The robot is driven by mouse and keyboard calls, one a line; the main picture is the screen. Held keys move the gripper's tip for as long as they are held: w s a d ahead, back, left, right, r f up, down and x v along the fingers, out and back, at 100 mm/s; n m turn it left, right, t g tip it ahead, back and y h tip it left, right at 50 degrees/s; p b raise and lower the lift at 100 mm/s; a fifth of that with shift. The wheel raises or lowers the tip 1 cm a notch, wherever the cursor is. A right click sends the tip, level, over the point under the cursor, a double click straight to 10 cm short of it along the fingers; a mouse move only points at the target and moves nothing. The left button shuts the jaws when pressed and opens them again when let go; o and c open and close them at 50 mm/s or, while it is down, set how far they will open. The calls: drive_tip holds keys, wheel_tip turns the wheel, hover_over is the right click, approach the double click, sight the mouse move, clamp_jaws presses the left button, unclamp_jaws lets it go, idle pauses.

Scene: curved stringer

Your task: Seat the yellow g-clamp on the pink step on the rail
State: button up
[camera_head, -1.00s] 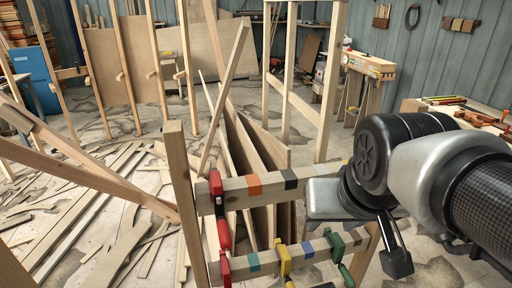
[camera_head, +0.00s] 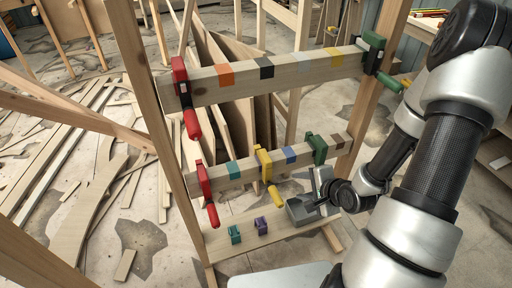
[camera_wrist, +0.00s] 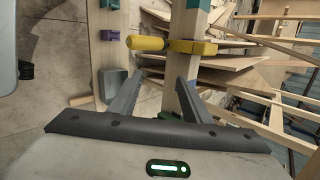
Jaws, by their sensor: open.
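The yellow g-clamp (camera_head: 265,166) sits around the lower rail (camera_head: 215,178), between a teal and a blue step, its handle hanging down in front. In the wrist view, the yellow g-clamp (camera_wrist: 182,47) crosses the rail ahead of my fingers. My gripper (camera_head: 320,188) is at the front of the lower rail, right of the clamp and apart from it. In the wrist view my gripper (camera_wrist: 156,95) is open and empty, one finger overlapping the rail in the picture. I cannot make out a pink step on either rail.
Red clamps sit at the left ends of the upper (camera_head: 181,85) and lower rails; green clamps (camera_head: 318,149) sit toward the right. Below are a teal block (camera_head: 234,234), a purple block (camera_head: 261,226) and a grey tray (camera_head: 300,212) on a board. Wooden posts (camera_head: 150,120) frame the rails.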

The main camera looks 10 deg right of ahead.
sight(262, 150)
drive_tip(key=s+a+f+m+t+y+b, duration=0.2)
drive_tip(key=a+f+m+t+y+b, duration=0.25)
drive_tip(key=m, duration=0.45)
drive_tip(key=w+a+r+m+t+h, duration=0.1)
drive_tip(key=w+m, duration=0.2)
drive_tip(key=w, duration=0.3)
drive_tip(key=w+a+r+m+t+h+b, duration=0.1)
drive_tip(key=w+m+t, duration=0.1)
drive_tip(key=w, duration=0.3)
drive_tip(key=w+a+r+m+t+h, duration=0.1)
drive_tip(key=w+a+m+h, duration=0.1)
drive_tip(key=w, duration=0.4)
drive_tip(key=shift+w+m+t, duration=0.25)
drive_tip(key=shift+w+m, duration=0.05)
drive_tip(key=shift+m, duration=0.6)
drive_tip(key=shift+c, duration=0.5)
drive_tip(key=shift+r, duration=0.1)
clamp_jaws()
